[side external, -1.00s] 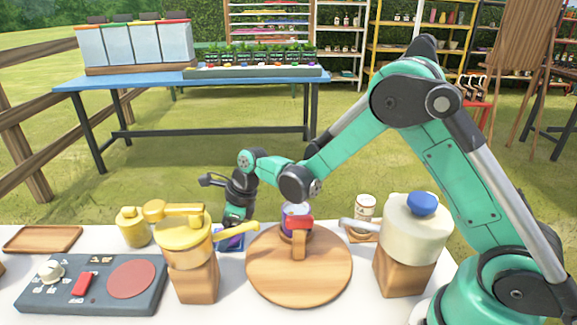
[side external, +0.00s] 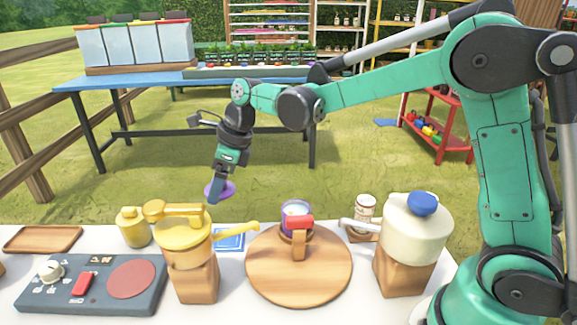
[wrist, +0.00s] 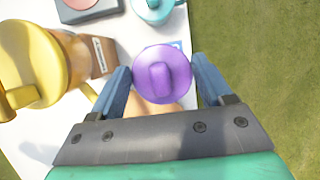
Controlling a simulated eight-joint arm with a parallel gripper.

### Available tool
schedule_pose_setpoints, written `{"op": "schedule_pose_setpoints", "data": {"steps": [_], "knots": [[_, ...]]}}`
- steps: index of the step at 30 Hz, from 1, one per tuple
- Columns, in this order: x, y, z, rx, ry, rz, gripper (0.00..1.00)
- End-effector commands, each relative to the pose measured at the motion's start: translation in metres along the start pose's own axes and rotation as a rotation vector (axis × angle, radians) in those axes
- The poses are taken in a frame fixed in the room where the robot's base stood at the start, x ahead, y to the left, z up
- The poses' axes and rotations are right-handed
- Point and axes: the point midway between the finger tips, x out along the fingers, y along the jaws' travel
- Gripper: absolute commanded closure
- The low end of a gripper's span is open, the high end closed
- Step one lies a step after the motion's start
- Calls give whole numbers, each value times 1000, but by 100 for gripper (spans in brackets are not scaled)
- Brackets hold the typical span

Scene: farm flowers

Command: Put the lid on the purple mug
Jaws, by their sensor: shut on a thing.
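The purple lid (side external: 220,189), a round disc with a raised knob, is held in the air behind the yellow pot. It also shows between my fingers in the wrist view (wrist: 178,61). My gripper (side external: 215,187) is shut on it, pointing down, to the left of the mug and higher. The purple mug (side external: 287,210) stands toward the back of the round wooden board (side external: 298,282), with pale contents showing at its open top. A wooden piece with a red top in front hides its lower part.
The yellow pot (side external: 188,254) on a wooden block has a spout reaching toward the board. The cream pot (side external: 413,232) and a spice jar (side external: 364,208) stand right of the mug. A hotplate (side external: 92,286) is at left.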

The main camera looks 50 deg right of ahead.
Motion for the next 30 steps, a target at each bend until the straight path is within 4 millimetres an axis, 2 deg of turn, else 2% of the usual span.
{"op": "schedule_pose_setpoints", "data": {"steps": [3, 6, 11, 14, 17, 24, 27, 30], "knots": [[-30, 0, 12, 0, 0, 0, 77], [-48, 0, 20, 0, 0, 0, 77], [-68, 0, 29, 0, 0, 0, 77], [-76, -2, 26, 2, 1, -1, 77], [-82, -6, 6, 6, 4, -2, 77], [-87, -6, -77, 7, 3, -2, 77], [-86, -1, -100, 4, 1, -1, 77], [-84, 2, -112, 0, 0, 0, 77]]}}
